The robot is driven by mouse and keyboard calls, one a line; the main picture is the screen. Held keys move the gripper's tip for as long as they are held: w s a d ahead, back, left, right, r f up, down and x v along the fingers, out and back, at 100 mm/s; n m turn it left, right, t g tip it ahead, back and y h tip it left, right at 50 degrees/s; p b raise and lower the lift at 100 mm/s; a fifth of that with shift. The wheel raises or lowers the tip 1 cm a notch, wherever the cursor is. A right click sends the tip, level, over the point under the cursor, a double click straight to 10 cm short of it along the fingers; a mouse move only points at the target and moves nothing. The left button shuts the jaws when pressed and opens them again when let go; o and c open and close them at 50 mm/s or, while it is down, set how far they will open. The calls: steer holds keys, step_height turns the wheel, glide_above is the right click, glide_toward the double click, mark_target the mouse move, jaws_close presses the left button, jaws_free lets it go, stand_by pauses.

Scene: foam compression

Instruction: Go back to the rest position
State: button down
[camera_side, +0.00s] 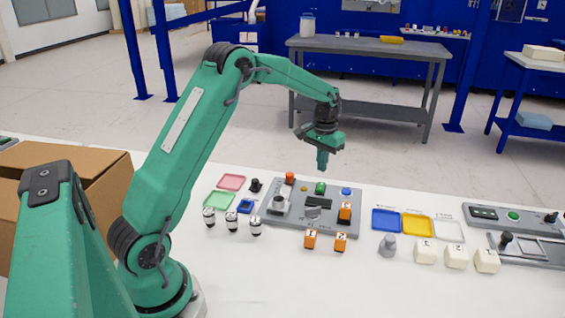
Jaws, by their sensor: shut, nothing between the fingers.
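My gripper (322,162) hangs at the end of my green arm, pointing down, in the air above the back edge of a grey control panel (330,223). Its fingers are shut with nothing visible between them. It appears apart from everything on the table.
Several blocks and black-and-white cylinders stand on the white table (275,275). Blue (385,220) and yellow trays lie right of the panel, pink and green trays left. A cardboard box (85,190) stands at left behind my arm. Air around my gripper is clear.

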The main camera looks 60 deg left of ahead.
steer(key=shift+r, duration=0.15)
steer(key=s+d+r+m+t, duration=0.1)
steer(key=s+d+r+t, duration=0.2)
steer(key=s+d+r, duration=0.85)
steer(key=s+d+r+m+t, duration=0.1)
steer(key=s+d, duration=0.1)
steer(key=s, duration=0.7)
steer(key=s+d+r+m+t, duration=0.1)
steer(key=s+d, duration=0.2)
steer(key=s, duration=0.6)
steer(key=shift+r+t, duration=0.3)
steer(key=shift+r, duration=0.1)
steer(key=shift+w, duration=0.1)
